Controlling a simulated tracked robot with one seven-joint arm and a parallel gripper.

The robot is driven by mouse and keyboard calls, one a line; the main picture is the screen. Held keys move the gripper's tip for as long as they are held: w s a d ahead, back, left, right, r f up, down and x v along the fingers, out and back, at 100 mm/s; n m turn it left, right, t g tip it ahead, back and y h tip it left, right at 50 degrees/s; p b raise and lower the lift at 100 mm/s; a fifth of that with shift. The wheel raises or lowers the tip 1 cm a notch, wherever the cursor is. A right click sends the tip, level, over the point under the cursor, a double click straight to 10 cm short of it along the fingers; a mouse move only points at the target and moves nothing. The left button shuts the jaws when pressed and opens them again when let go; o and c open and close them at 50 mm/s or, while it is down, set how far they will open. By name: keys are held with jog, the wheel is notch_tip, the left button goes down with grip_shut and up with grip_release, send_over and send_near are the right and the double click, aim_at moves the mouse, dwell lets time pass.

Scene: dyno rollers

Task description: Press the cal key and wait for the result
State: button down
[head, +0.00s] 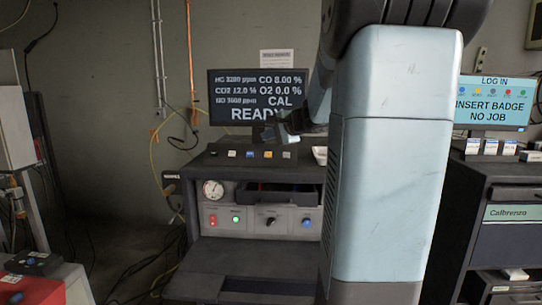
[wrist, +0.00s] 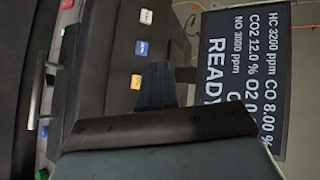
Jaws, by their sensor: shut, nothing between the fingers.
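A row of small coloured keys runs along the console top; in the head view I make out white (head: 232,153), blue (head: 250,154), orange (head: 268,154) and grey (head: 287,155) ones. Their labels are too small to read, so I cannot tell which is the cal key. The screen (head: 228,92) behind reads CO 8.00 %, O2 0.0 %, CAL and READY. My gripper (head: 287,132) is shut and empty, over the right end of the row. In the wrist view my gripper (wrist: 158,82) is beside the orange key (wrist: 137,82) and hides what lies beyond it.
The console front (head: 255,220) carries a gauge (head: 213,190), knobs and lamps. A second screen (head: 494,103) at right reads INSERT BADGE, NO JOB, above a dark Calbrenzo cabinet (head: 512,240). Cables hang on the left wall. My arm covers the centre right.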

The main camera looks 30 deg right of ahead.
jog(key=shift+w+d+f, duration=0.45)
jog(key=shift+w+f, duration=0.2)
jog(key=shift+f, duration=0.3)
jog(key=shift+w+d+f, duration=0.4)
jog(key=shift+w+f, duration=0.25)
jog(key=shift+f, duration=0.25)
jog(key=shift+w+d+f, duration=0.45)
jog(key=shift+w+f, duration=0.2)
jog(key=shift+f, duration=0.3)
jog(key=shift+w+f, duration=0.1)
jog(key=shift+w+d+f, duration=0.15)
jog(key=shift+w, duration=0.05)
jog(key=shift+w+d+f, duration=0.15)
jog(key=shift+f, duration=0.15)
dwell(0.9)
dwell(0.4)
jog(key=shift+s+a+r, duration=0.3)
jog(key=shift+s+r, duration=0.1)
jog(key=shift+r, duration=0.2)
jog(key=shift+s+a+r, duration=0.3)
jog(key=shift+s+r, duration=0.15)
jog(key=shift+r, duration=0.2)
jog(key=shift+s+a+r, duration=0.3)
jog(key=shift+s+r, duration=0.15)
jog(key=shift+r, duration=0.2)
jog(key=shift+s+a+r, duration=0.3)
jog(key=shift+s+r, duration=0.15)
jog(key=shift+r, duration=0.2)
